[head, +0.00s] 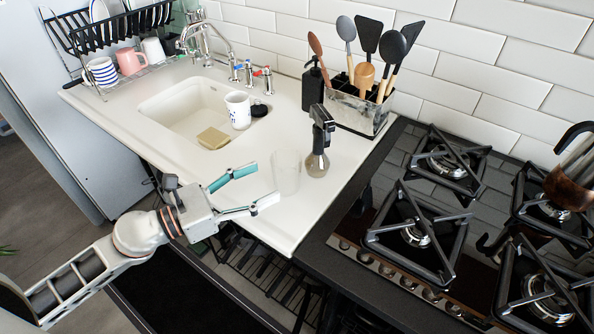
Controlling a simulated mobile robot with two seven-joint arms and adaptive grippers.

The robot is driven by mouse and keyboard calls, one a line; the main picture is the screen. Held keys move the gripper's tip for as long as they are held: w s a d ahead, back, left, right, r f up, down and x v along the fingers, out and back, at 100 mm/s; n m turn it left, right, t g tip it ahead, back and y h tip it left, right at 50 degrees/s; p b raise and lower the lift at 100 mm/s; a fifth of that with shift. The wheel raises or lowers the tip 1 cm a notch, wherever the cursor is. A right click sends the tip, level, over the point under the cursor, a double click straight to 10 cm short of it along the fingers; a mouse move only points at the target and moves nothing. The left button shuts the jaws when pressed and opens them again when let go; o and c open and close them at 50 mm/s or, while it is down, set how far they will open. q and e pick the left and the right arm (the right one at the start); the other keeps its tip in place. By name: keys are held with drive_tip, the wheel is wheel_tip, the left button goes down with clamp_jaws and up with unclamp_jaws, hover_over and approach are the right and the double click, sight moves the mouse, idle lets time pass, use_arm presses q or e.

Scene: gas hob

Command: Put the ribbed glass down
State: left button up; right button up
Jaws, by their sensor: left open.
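The ribbed glass (286,172) is clear and stands upright on the white counter (250,222), to the right of the sink. My left gripper (262,187) is open, its two fingers spread just to the left of the glass. The fingertips are close to the glass, and I cannot tell whether one touches it. The gripper holds nothing. My right gripper is not in view.
A black-topped bottle (317,150) stands close behind the glass on the right. A utensil holder (357,108) is behind it. The gas hob (440,220) is at the right.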

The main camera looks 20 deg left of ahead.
sight(274, 176)
use_arm(q)
drive_tip(key=shift+w+d+r, duration=0.3)
drive_tip(key=shift+w+d, duration=0.05)
drive_tip(key=shift+w, duration=0.1)
drive_tip(key=shift+w+d+p, duration=0.3)
drive_tip(key=shift+d+p, duration=0.05)
drive_tip(key=shift+p, duration=0.05)
drive_tip(key=shift+w+d, duration=0.2)
drive_tip(key=p+x, duration=0.1)
drive_tip(key=x, duration=0.2)
drive_tip(key=shift+w+d+r+p, duration=0.15)
drive_tip(key=shift+w+d+p, duration=0.05)
drive_tip(key=shift+d+p, duration=0.1)
drive_tip(key=shift+w+d+f, duration=0.3)
drive_tip(key=shift+w, duration=0.1)
drive_tip(key=c, duration=1.3)
drive_tip(key=shift+c, duration=0.8)
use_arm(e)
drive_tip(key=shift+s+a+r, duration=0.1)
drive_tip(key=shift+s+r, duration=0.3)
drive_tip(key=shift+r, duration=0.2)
use_arm(q)
drive_tip(key=shift+r, duration=0.1)
